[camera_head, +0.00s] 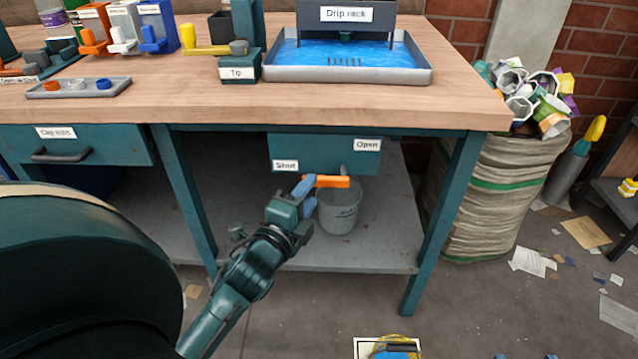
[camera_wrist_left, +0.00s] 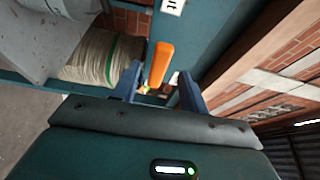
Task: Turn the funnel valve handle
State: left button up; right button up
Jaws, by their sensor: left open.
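The funnel valve handle (camera_head: 334,182) is an orange bar below the teal panel (camera_head: 318,150), roughly level in the head view. The panel has a "Shut" label (camera_head: 286,165) at lower left and an "Open" label (camera_head: 367,145) at upper right. My left gripper (camera_head: 307,189) is open at the bar's left end. In the left wrist view the orange handle (camera_wrist_left: 160,62) shows between the two blue fingers of my left gripper (camera_wrist_left: 161,86), with a gap visible on the right side. Whether a finger touches it I cannot tell. My right gripper is out of view.
The workbench (camera_head: 350,101) overhangs above, carrying a blue drip tray (camera_head: 430,74). A table leg (camera_head: 445,220) and a full sack (camera_head: 500,210) stand at right.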

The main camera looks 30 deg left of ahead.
aim_at(317, 184)
pick_arm(q)
jog(key=shift+w+a+b, duration=0.2)
jog(key=shift+w, duration=1.1)
jog(key=shift+w+a+b, duration=0.15)
jog(key=shift+w+b, duration=0.05)
jog(key=shift+w, duration=1.1)
jog(key=shift+c, duration=0.4)
grip_shut()
